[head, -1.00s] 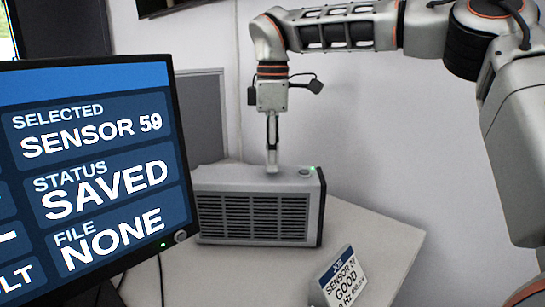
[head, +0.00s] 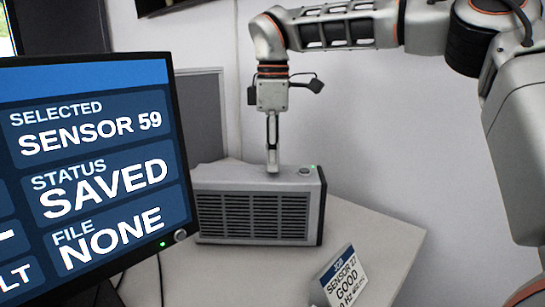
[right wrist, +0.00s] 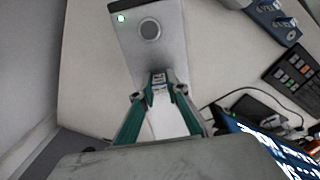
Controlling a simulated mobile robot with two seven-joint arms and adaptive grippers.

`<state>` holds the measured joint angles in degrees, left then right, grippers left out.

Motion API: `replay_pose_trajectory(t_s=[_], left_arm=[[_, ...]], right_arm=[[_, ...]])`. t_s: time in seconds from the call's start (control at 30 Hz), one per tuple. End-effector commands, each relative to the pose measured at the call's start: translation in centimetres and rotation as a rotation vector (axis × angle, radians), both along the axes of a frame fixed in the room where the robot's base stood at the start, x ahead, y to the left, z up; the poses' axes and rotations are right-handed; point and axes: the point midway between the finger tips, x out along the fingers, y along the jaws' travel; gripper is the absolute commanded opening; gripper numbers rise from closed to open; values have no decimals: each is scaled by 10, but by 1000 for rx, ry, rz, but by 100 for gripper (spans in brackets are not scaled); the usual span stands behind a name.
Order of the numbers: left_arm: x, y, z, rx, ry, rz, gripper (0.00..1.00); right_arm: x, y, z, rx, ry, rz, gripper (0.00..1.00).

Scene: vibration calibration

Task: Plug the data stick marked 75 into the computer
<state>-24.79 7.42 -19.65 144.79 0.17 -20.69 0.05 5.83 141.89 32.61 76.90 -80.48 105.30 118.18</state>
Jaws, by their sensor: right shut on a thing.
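The computer appears to be the grey vented box (head: 255,215) on the desk, with a green light and a round button on top. The box also shows in the right wrist view (right wrist: 135,45). My right gripper (head: 272,168) points straight down at the top of the box. In the right wrist view its fingers (right wrist: 159,80) are shut on a small data stick (right wrist: 158,85) with a dark-and-white label. I cannot read its number. The stick is at the box's top surface; the fingers hide whether it sits in a socket. My left gripper is not in view.
A monitor (head: 95,170) at the left reads SENSOR 59, SAVED, FILE NONE. A card (head: 342,280) reading SENSOR 27 GOOD stands at the desk's front. The right wrist view shows a keypad (right wrist: 295,75) and a blue-grey device (right wrist: 272,18). The desk (head: 375,235) right of the box is clear.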

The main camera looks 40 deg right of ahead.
Motion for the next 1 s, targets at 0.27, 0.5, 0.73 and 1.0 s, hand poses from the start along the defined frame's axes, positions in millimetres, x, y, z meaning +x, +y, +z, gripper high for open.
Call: replay_pose_trajectory(t_s=[0.27, 0.5, 0.73, 1.0], left_arm=[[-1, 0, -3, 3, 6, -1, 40], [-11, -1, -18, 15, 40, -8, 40], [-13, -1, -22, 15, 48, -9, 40], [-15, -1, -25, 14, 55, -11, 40]], right_arm=[[-1, 0, -3, 1, 6, -1, 0], [0, 0, -4, 1, 6, -1, 0], [0, 0, -7, -1, 8, -1, 0], [1, -1, -10, -1, 10, -2, 0]])
